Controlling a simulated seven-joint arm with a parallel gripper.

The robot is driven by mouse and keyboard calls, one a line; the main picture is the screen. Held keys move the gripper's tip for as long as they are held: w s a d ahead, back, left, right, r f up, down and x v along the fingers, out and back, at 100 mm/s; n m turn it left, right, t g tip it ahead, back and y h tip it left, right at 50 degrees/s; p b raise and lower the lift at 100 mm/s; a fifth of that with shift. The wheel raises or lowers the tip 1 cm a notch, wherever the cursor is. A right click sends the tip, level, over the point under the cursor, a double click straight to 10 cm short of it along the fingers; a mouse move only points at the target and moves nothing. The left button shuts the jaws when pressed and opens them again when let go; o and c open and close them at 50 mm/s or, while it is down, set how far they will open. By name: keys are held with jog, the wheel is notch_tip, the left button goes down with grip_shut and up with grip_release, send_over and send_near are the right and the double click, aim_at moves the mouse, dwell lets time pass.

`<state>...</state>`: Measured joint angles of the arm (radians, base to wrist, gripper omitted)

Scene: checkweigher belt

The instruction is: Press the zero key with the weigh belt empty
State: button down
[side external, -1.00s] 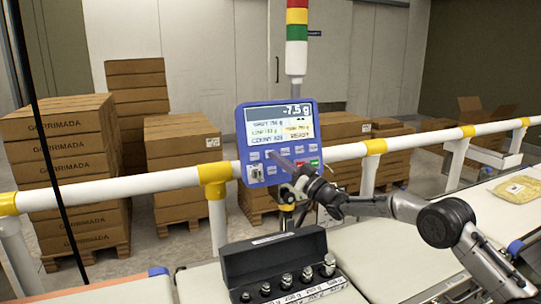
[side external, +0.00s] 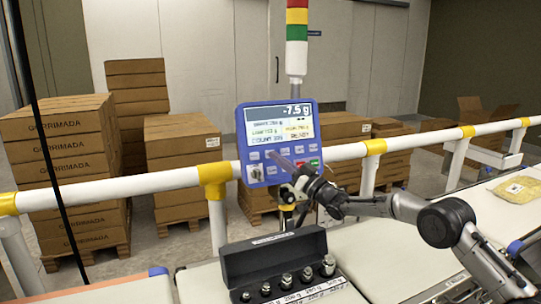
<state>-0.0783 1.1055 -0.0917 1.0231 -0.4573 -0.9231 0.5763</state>
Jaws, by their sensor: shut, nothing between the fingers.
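The blue checkweigher panel (side external: 281,141) is fixed at the white rail. Its screen (side external: 281,127) reads -7.5 g. Rows of small keys sit below the screen, with a green and a red key at the right. My gripper (side external: 279,158) is shut and empty, with its tip at the panel's key rows. I cannot tell which key it covers or whether it touches one. The key labels are too small to read. The weigh belt (side external: 205,283) is pale and its visible part is partly hidden by a black weight box.
The open black box (side external: 270,255) holds several metal weights (side external: 307,275). A yellow bag (side external: 517,189) lies on the belt at the right. A white rail (side external: 120,188) with yellow joints crosses the view. A red, yellow and green light tower (side external: 297,35) stands above the panel. Stacked cartons (side external: 60,160) stand behind.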

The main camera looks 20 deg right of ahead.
jog(key=shift+w, duration=0.1)
dwell(0.7)
jog(key=shift+w+f, duration=0.15)
jog(key=shift+w, duration=0.15)
jog(key=shift+w+f, duration=0.1)
jog(key=shift+w, duration=0.3)
dwell(0.7)
jog(key=shift+s+r, duration=0.2)
jog(key=shift+s, duration=0.6)
jog(key=shift+s+r, duration=0.25)
jog(key=shift+s, duration=0.55)
jog(key=shift+s+r, duration=0.2)
jog(key=shift+s, duration=0.6)
jog(key=shift+s+r, duration=0.25)
jog(key=shift+s, duration=0.55)
